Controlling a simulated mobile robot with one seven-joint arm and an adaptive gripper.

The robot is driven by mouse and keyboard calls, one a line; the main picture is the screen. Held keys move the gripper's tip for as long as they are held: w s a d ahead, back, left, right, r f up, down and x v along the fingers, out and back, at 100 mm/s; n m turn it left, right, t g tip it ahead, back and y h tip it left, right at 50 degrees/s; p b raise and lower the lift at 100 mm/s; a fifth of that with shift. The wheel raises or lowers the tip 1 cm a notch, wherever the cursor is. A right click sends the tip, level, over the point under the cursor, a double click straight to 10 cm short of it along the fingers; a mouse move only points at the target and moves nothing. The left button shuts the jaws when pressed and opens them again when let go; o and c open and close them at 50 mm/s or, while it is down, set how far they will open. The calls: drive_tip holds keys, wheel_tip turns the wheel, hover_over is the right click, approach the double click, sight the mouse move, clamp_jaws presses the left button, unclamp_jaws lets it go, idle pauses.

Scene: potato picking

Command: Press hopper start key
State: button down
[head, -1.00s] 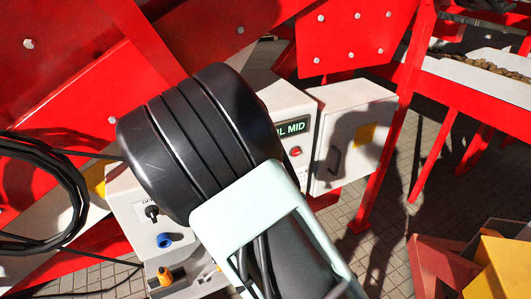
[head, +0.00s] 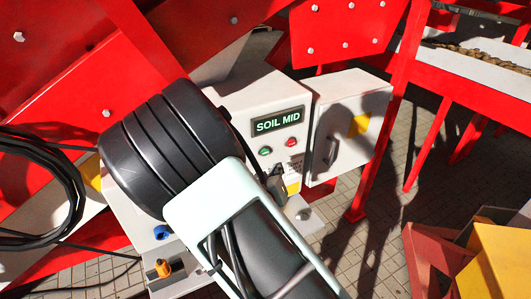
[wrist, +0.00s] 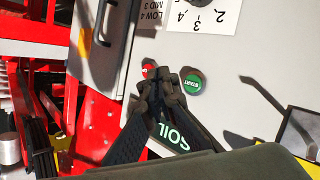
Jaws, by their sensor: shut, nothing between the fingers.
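The green START key (head: 265,151) sits on the front of a white control box (head: 237,88), below a display reading SOIL MID (head: 278,122). A red key (head: 291,143) is to its right. In the wrist view the green START key (wrist: 194,85) shows in full, just right of my shut, empty gripper (wrist: 165,80). The red key (wrist: 148,71) is partly hidden by a fingertip. The fingers also cover part of the display (wrist: 175,135). In the head view my gripper (head: 276,178) is below the keys. I cannot tell how far it is from the panel.
A white cabinet (head: 345,105) with a dark handle stands right of the control box. A lower box carries a blue knob (head: 162,232) and an orange knob (head: 163,268). Red machine frames and black cables (head: 40,190) surround the area.

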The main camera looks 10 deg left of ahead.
drive_tip(key=shift+w+a, duration=0.65)
drive_tip(key=shift+w, duration=0.35)
drive_tip(key=shift+w+a, duration=0.65)
drive_tip(key=shift+w, duration=0.35)
drive_tip(key=shift+w+a, duration=0.1)
drive_tip(key=shift+w+a, duration=0.15)
drive_tip(key=shift+w, duration=0.1)
drive_tip(key=shift+w+a, duration=0.25)
drive_tip(key=shift+w, duration=0.1)
idle(0.8)
drive_tip(key=shift+s, duration=0.1)
drive_tip(key=shift+s+d, duration=0.45)
drive_tip(key=shift+s, duration=0.15)
drive_tip(key=shift+s+d, duration=0.7)
drive_tip(key=shift+s, duration=0.35)
drive_tip(key=shift+s+d, duration=0.7)
drive_tip(key=shift+s, duration=0.35)
drive_tip(key=shift+w, duration=0.1)
